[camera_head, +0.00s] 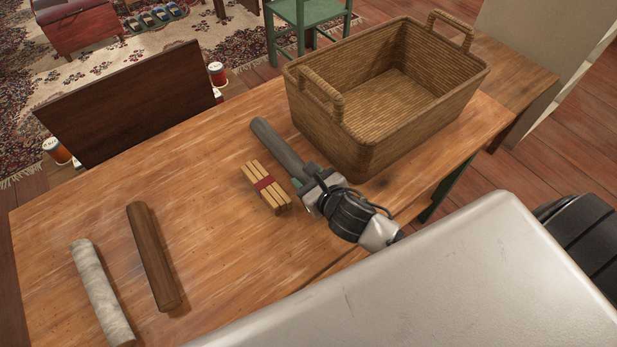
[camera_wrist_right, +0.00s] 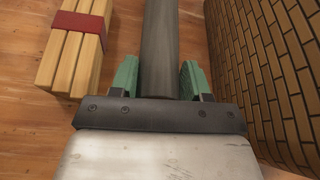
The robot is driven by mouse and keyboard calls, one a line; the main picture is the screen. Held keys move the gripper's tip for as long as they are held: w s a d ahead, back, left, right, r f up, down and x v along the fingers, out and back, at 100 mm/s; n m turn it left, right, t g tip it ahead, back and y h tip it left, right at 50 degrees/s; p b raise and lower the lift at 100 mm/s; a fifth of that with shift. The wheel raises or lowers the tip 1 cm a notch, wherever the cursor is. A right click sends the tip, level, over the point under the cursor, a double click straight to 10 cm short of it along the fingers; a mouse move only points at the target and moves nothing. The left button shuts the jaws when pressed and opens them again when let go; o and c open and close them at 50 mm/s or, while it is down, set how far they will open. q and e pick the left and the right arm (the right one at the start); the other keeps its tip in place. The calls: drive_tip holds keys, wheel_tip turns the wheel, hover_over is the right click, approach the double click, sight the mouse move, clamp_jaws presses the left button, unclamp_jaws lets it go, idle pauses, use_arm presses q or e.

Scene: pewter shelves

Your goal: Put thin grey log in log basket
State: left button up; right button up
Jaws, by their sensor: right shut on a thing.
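The thin grey log (camera_head: 275,144) lies at the left side of the basket, with its far end pointing away from me. My right gripper (camera_head: 304,184) is shut on its near end. In the right wrist view the log (camera_wrist_right: 161,50) runs between the green fingertips (camera_wrist_right: 158,80). Whether the log touches the table cannot be told. The wicker log basket (camera_head: 423,110) stands upright and empty on the table, just right of the log. Its wall (camera_wrist_right: 262,70) also shows close by in the right wrist view. My left gripper is not in view.
A bundle of light sticks with a red band (camera_head: 265,187) lies just left of my right gripper. A brown log (camera_head: 153,255) and a pale log (camera_head: 100,292) lie farther left on the wooden table (camera_head: 215,220). A dark board (camera_head: 130,105) stands beyond the table edge.

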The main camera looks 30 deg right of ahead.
drive_tip(key=o, duration=1.1)
drive_tip(key=shift+f, duration=0.1)
